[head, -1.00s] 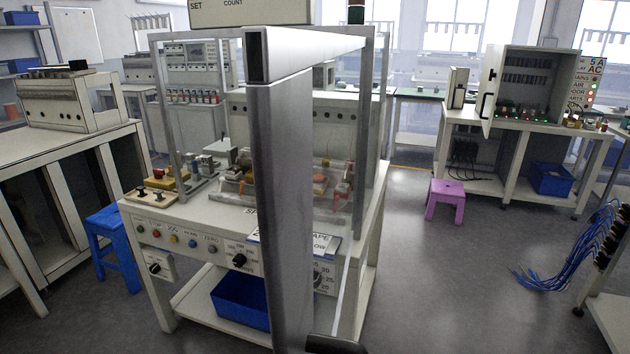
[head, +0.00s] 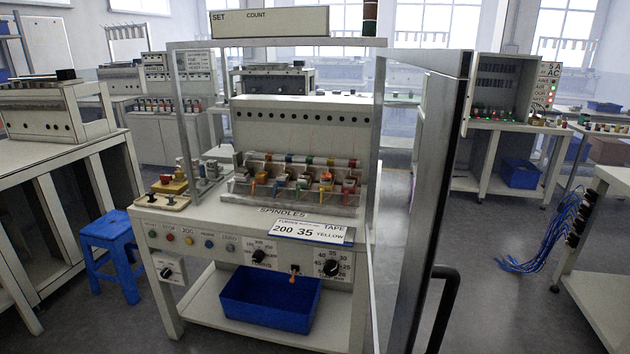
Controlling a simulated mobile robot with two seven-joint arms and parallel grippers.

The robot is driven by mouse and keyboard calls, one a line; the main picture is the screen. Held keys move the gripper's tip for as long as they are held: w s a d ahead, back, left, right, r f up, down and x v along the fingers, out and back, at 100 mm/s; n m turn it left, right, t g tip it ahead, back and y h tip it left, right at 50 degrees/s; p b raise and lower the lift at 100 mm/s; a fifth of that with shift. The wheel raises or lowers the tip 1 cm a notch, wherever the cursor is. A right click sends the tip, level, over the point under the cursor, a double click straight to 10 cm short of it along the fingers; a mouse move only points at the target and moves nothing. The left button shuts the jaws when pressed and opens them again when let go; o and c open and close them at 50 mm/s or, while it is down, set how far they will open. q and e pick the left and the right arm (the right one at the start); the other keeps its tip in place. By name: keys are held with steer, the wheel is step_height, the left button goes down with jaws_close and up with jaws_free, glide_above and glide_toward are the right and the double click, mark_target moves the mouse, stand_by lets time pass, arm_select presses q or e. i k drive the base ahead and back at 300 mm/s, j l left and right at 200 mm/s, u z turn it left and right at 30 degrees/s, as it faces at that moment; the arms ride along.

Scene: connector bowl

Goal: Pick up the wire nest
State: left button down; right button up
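I cannot make out with certainty which thing is the wire nest. A machine marked SPINDLES (head: 283,212) stands in the middle of the head view, with a row of coloured spindles (head: 300,182) in a clear tray. Thin reddish wires rise above the spindles. A loose bundle of blue wires (head: 562,232) hangs at the far right from a rack edge, its lower ends near the floor. An orange piece (head: 292,279) hangs at the machine's front panel. Neither of my grippers is in view.
A dark door panel (head: 418,190) with a black handle (head: 446,300) stands open at the machine's right. A blue bin (head: 268,320) sits on the lower shelf. A blue stool (head: 110,232) stands at left. Grey floor is free at right (head: 510,290).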

mark_target(326, 175)
steer(key=k+j, duration=0.1)
steer(key=j, duration=1.2)
steer(key=i+j, duration=0.15)
steer(key=j, duration=0.25)
steer(key=i+j, duration=0.7)
steer(key=i+l+z, duration=0.05)
steer(key=i, duration=0.05)
